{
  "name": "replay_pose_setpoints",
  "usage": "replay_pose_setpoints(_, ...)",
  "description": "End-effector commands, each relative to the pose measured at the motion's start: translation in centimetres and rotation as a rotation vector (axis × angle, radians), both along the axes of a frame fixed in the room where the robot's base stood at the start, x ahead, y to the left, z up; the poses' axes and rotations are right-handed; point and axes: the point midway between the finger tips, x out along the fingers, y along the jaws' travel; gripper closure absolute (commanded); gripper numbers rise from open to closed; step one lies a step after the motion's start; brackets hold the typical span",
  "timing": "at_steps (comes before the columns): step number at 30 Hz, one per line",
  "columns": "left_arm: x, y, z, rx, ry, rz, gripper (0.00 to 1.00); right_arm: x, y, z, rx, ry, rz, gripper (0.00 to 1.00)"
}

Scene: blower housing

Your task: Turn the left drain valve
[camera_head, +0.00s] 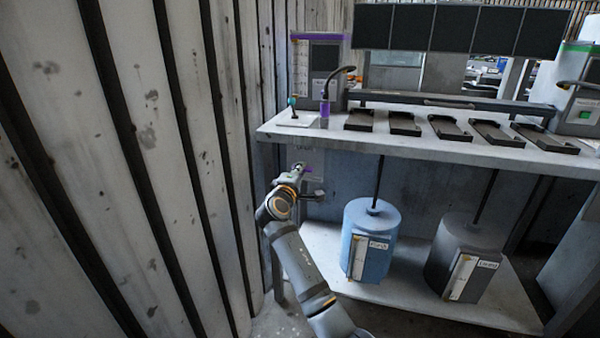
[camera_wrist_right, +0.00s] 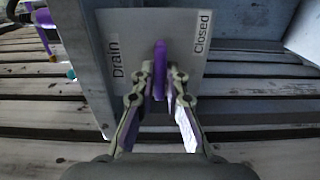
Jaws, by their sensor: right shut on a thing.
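The left drain valve has a purple handle (camera_wrist_right: 160,68) on a grey plate (camera_wrist_right: 178,22) lettered "Drain" and "Closed" in the right wrist view. My right gripper (camera_wrist_right: 160,90) is shut on the purple handle, with one finger on each side of it. In the head view the purple handle (camera_head: 308,170) shows as a small spot under the left end of the bench, and my right gripper (camera_head: 300,170) reaches it there, largely hidden by its own arm. My left gripper is not in view.
A bench (camera_head: 440,146) with several dark trays stands above the valve. A blue tank (camera_head: 371,240) and a grey tank (camera_head: 462,258) stand on the lower shelf (camera_head: 410,301). A ribbed wall (camera_head: 150,130) closes off the left side, near my right arm.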

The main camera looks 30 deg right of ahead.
Motion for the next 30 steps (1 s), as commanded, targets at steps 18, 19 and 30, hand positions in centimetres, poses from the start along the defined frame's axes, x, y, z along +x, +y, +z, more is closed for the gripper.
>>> replay_pose_setpoints(18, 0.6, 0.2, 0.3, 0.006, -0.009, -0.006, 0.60, -0.1, 0.1, -0.1, 0.002, 0.001, 0.000, 0.65)
replay_pose_setpoints(19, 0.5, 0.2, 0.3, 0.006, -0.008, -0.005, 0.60, -0.2, 0.3, -0.1, 0.002, 0.001, 0.001, 0.65)
replay_pose_setpoints(30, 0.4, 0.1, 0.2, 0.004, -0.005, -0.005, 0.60, -4.2, 5.1, -0.2, 0.005, 0.002, 0.002, 0.65)
